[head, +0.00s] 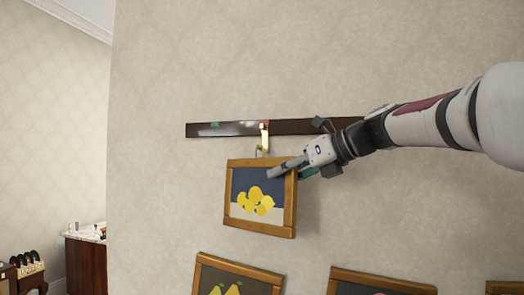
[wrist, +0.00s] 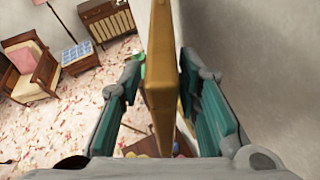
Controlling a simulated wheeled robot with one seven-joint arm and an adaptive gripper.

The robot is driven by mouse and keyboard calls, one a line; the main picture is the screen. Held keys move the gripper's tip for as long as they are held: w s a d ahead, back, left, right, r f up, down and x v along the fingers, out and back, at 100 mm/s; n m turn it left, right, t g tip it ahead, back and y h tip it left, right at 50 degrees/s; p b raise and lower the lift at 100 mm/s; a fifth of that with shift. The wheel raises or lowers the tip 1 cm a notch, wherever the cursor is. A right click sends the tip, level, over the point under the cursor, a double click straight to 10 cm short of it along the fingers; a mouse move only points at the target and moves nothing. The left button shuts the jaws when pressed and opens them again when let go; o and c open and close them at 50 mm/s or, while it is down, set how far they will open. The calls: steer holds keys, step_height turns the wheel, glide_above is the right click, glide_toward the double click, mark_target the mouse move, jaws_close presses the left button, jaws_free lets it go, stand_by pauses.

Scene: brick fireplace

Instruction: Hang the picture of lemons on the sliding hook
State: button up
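The picture of lemons (head: 260,204), yellow lemons on dark blue and cream in a wooden frame, is upright against the wall with a slight tilt. Its hanging loop (head: 259,150) is at the lower end of the brass sliding hook (head: 264,136) on the dark rail (head: 222,129); I cannot tell for sure whether the loop is caught. My gripper (head: 286,168) is at the picture's upper right edge. In the wrist view the frame's edge (wrist: 160,80) stands between my open fingers, with a clear gap to the left pad; the right pad is close to it.
A picture of pears (head: 236,279) and another framed picture (head: 380,283) are lower on the wall. A cabinet (head: 86,255) stands at the lower left.

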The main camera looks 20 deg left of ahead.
stand_by(0.3)
steer(key=v, duration=1.2)
steer(key=s+d+f+n+h+b, duration=0.1)
steer(key=s+d+f+n+h, duration=0.3)
steer(key=s+d+f+n, duration=0.3)
steer(key=s+d+f+n+t+h+b, duration=0.1)
steer(key=s+d+f+n+h, duration=0.3)
steer(key=s+d+f+n, duration=0.4)
steer(key=s+d+f+n+h+b, duration=0.2)
steer(key=s+d+f+n+h, duration=0.3)
steer(key=f, duration=1.4)
steer(key=s+d+n, duration=0.3)
steer(key=s, duration=0.2)
steer(key=shift+n, duration=0.3)
